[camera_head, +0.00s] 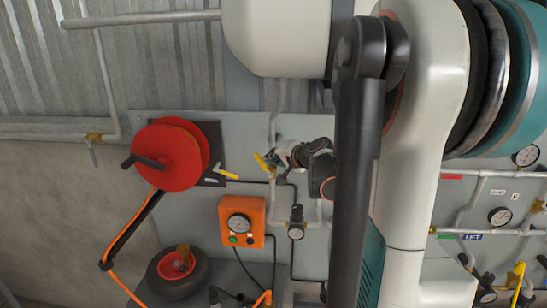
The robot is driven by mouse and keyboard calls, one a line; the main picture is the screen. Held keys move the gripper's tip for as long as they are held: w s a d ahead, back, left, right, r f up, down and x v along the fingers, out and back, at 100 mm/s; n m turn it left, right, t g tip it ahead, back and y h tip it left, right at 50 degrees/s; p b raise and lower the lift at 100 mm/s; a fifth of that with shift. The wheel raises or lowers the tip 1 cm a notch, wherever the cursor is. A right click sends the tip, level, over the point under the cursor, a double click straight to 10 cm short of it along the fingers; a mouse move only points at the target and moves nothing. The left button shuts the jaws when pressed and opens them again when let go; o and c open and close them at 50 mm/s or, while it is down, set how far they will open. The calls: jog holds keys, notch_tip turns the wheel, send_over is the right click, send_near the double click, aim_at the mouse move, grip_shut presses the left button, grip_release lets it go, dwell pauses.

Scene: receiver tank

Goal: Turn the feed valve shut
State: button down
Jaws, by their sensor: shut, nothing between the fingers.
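My gripper (274,158) is partly seen in front of the grey wall panel, left of my large arm links. It is shut, with nothing visible held. A small valve with a yellow lever (261,163) is right beside its fingertips; I cannot tell whether they touch. The lever slants down to the right. Another yellow lever (226,174) lies lower left, by the reel bracket. No readable label shows which valve is the feed valve. My arm hides the panel's middle right.
A red hose reel (168,157) stands out at left, above a black wheel-like object (176,271). Pipes, gauges and yellow-handled valves (517,273) fill the right side.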

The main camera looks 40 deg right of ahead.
aim_at(258, 158)
jog(key=shift+w+a+g, duration=0.15)
jog(key=shift+g, duration=0.15)
jog(key=shift+w+a+n+g+h+p, duration=0.3)
jog(key=shift+w+a+n+g+p, duration=0.1)
jog(key=shift+n+g, duration=0.1)
jog(key=w+a+n+g, duration=0.1)
jog(key=w+g+h, duration=0.1)
jog(key=shift+a+f+n+g+h, duration=0.3)
jog(key=shift+a+f+n, duration=0.05)
jog(key=shift+a+n, duration=0.05)
jog(key=shift+w+a+f+n+g+h+b, duration=0.3)
jog(key=shift+w+a+f+g+b, duration=0.15)
jog(key=shift+w+f, duration=0.15)
jog(key=shift+w+a+f+n+g+h+b, duration=0.3)
jog(key=shift+w+a+f+g, duration=0.1)
jog(key=shift+w+f+g, duration=0.15)
jog(key=shift+f, duration=0.1)
dwell(0.4)
